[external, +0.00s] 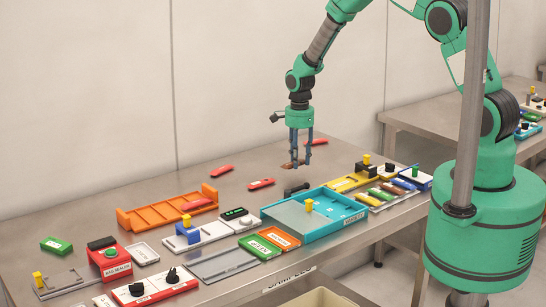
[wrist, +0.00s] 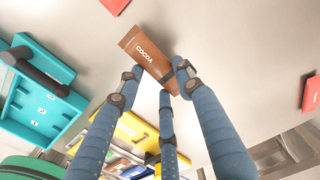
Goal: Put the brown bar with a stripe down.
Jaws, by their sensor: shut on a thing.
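The brown bar with a dark stripe near one end (wrist: 150,60) is lettered COCOA. It lies between the blue fingers of my gripper (wrist: 160,82) in the wrist view, tilted across the picture, with its lettered end sticking out beyond the fingertips. In the external view my gripper (external: 299,160) points straight down over the back part of the steel table, and only a small brown piece of the bar (external: 287,165) shows by the fingertips. My gripper is shut on the bar. I cannot tell whether the bar touches the table top.
Red bars (external: 261,183) lie around my gripper. A blue tray (external: 335,232) with a black handle-like piece (external: 296,189) is in front, and a yellow tray (external: 345,184) is to the right. An orange rack (external: 140,219) is at left. Bare steel surrounds the fingertips.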

